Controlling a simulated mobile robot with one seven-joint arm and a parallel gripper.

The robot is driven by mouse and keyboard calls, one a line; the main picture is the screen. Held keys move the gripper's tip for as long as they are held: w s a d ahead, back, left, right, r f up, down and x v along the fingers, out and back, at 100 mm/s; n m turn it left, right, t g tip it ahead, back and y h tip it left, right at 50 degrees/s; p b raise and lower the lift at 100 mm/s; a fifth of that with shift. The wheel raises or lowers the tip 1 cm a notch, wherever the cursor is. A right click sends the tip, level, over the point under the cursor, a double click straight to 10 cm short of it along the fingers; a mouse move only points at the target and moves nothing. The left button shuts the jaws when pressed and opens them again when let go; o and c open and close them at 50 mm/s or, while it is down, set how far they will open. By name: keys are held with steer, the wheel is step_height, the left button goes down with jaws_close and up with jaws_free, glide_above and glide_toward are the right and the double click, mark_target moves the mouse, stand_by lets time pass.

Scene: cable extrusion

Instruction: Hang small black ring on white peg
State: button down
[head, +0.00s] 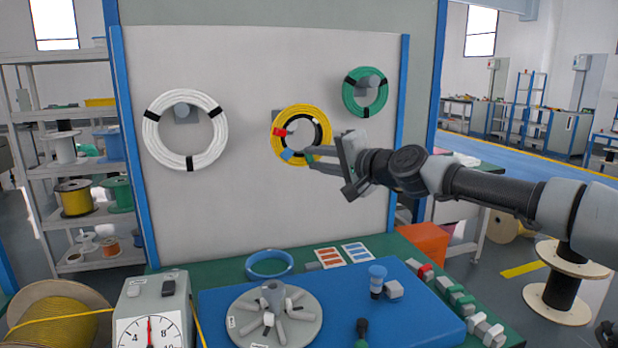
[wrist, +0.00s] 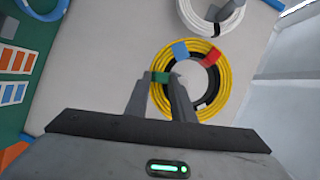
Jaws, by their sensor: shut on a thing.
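A small black ring (head: 317,130) with red, blue and green bands is in front of the yellow coil on the upright board. My gripper (head: 309,155) is shut on it at the green band; the wrist view also shows the fingers (wrist: 160,88) there and the black ring (wrist: 209,88). The ring overlaps the yellow coil (head: 275,146) in both views; I cannot tell whether they touch. No plainly white peg stands out; any peg behind the ring is mostly hidden.
A green coil (head: 350,99) hangs on a peg at the upper right, close above my gripper. The grey board (head: 240,215) is bare below the coils. The bench below holds a blue mat (head: 340,300), a grey round fixture (head: 240,318) and a dial box (head: 150,300).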

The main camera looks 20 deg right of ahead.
steer(key=shift+w+d+f, duration=0.1)
steer(key=shift+w, duration=0.5)
steer(key=shift+w+p, duration=0.4)
steer(key=shift+w, duration=1.8)
steer(key=w+f+p, duration=0.1)
steer(key=w+p, duration=0.3)
steer(key=w, duration=0.5)
steer(key=shift+w+f, duration=0.15)
steer(key=shift+f, duration=0.05)
steer(key=c, duration=1.4)
jaws_free()
steer(key=shift+c, duration=0.2)
steer(key=shift+f, duration=0.1)
